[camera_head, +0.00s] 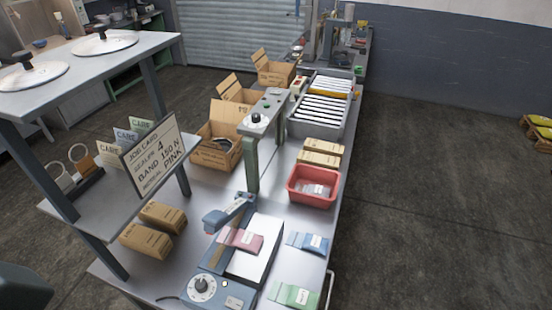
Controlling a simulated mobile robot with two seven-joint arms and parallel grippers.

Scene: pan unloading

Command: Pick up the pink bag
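The pink bag (246,243), a small flat packet with a pale label, lies across the blue-grey sealer (208,287) and the white plate beside it. The sealer's raised arm (228,212) stands just behind the bag. A blue bag (309,242) lies on the bench to its right, and a green bag (294,295) lies nearer the front. A job card (153,157) on the left shelf shows "SEALER 4" and "PINK". Neither of my grippers can be made out. A dark rounded shape in the lower left corner shows no fingers.
A red bin (329,200) with clear packets stands behind the blue bag. A green-grey press (250,160) rises mid-bench, near open cartons (216,152). Small brown boxes (145,242) sit at the left under the shelf (93,228). Open floor lies to the right.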

